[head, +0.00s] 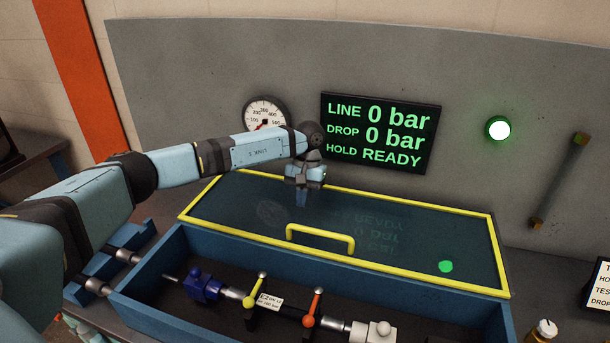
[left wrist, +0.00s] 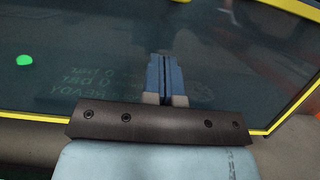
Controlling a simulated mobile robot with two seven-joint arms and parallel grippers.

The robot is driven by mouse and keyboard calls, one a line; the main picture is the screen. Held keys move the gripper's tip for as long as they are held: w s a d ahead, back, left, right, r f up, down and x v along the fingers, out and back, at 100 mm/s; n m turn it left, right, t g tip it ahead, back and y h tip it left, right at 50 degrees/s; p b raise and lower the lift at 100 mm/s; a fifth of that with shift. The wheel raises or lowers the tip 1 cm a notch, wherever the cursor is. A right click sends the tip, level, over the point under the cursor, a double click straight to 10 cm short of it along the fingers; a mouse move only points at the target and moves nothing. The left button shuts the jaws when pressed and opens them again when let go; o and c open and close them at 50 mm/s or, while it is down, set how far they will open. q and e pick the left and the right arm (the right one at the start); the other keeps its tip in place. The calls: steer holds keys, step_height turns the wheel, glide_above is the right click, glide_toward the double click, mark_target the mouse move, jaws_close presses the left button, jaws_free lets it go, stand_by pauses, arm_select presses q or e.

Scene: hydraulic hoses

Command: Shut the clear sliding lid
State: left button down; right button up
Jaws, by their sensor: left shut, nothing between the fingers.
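The front part of the box is uncovered. A yellow handle (head: 320,237) stands on the lid near its front edge. My left gripper (head: 302,184) is over the lid's back edge, behind the handle, pointing down; I cannot tell if it touches the lid. In the left wrist view its fingers (left wrist: 164,72) are together and empty over the dark pane (left wrist: 100,60). My right gripper is not in view.
In the open front of the box are a blue fitting (head: 201,285), a yellow-knobbed lever (head: 258,290), an orange-knobbed lever (head: 312,307) and a white fitting (head: 375,331). Behind are a gauge (head: 266,115), a display (head: 380,133) reading 0 bar and READY, and a lit green lamp (head: 498,128).

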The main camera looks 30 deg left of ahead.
arm_select(q)
steer(key=s, duration=0.1)
steer(key=s+p, duration=0.1)
steer(key=s+d, duration=0.1)
steer(key=shift+s+f+p, duration=0.25)
steer(key=shift+f+p, duration=0.05)
steer(key=shift+f, duration=0.1)
steer(key=shift+s+f, duration=0.2)
steer(key=shift+s, duration=0.1)
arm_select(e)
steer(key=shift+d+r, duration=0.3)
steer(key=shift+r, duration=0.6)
